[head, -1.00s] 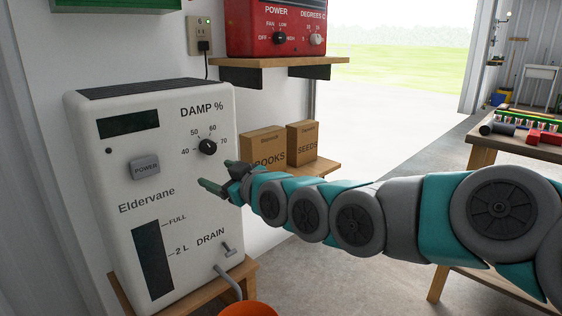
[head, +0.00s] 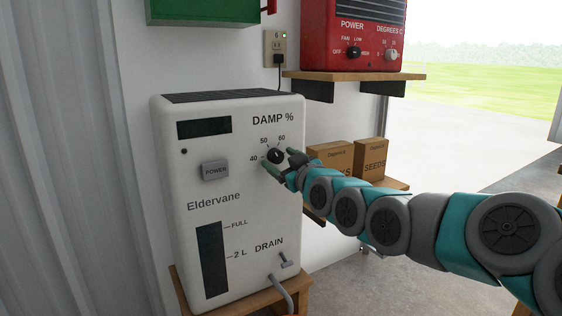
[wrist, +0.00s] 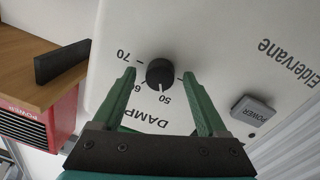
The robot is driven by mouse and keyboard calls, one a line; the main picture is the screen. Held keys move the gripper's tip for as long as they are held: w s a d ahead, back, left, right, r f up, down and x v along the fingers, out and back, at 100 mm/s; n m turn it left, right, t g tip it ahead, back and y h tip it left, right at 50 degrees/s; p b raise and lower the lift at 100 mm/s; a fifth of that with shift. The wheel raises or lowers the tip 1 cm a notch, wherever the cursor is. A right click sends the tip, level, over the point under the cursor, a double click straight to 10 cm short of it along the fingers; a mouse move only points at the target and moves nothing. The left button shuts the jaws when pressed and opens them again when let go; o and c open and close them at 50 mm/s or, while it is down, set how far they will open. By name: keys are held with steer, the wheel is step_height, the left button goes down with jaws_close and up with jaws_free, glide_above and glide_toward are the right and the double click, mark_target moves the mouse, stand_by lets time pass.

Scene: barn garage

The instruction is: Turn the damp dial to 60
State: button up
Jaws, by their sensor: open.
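The damp dial (head: 275,156) is a small black knob on the white Eldervane unit (head: 230,275), under the words DAMP %. In the wrist view, upside down, the dial (wrist: 160,73) has a white pointer line aimed about at 50. Marks 70, 60 and 50 show there, 60 partly covered by a finger; 40 is hidden. My gripper (head: 280,162) is open, its green fingers at the front of the unit. In the wrist view its two fingers (wrist: 159,74) stand on either side of the dial, with a visible gap on each side.
A grey POWER button (head: 215,170) and a dark display (head: 204,127) are left of the dial. A drain lever (head: 287,260) is below. A red heater (head: 345,40) sits on a wooden shelf, with cardboard boxes (head: 371,158) on a lower shelf at right.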

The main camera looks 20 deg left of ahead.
jaws_close()
stand_by(0.7)
